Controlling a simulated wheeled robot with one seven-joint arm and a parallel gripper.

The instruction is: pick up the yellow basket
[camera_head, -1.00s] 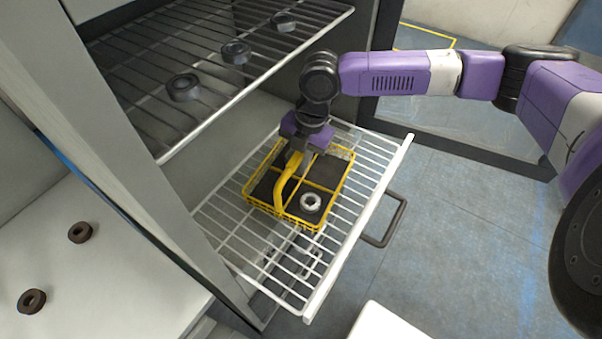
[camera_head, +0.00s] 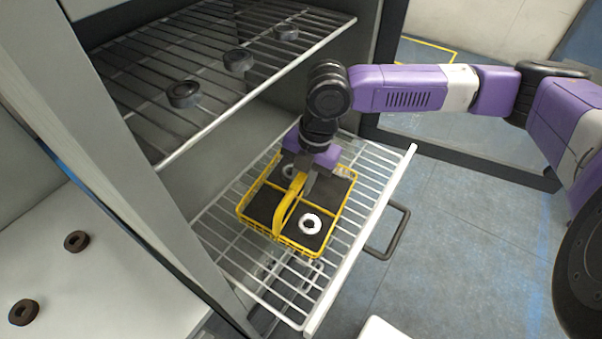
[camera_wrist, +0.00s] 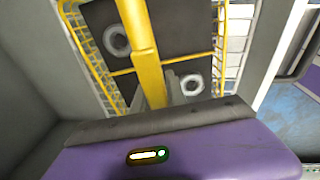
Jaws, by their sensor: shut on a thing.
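The yellow basket (camera_head: 252,226) is a wire basket with a yellow handle across it and a dark bottom in sections. It is over the pulled-out white wire rack (camera_head: 220,222); I cannot tell whether it touches the rack. A pale ring (camera_head: 311,224) lies in its front section, and another ring (camera_head: 290,171) is partly hidden by my gripper. My gripper (camera_head: 302,182) is shut on the basket's handle (camera_head: 288,207) from above. In the wrist view the handle (camera_wrist: 140,45) runs down between the fingers, with a ring on either side.
A grey cabinet post (camera_head: 140,190) stands on the left. A white surface (camera_head: 110,265) at lower left carries two brown rings. Open floor (camera_head: 460,250) lies at right.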

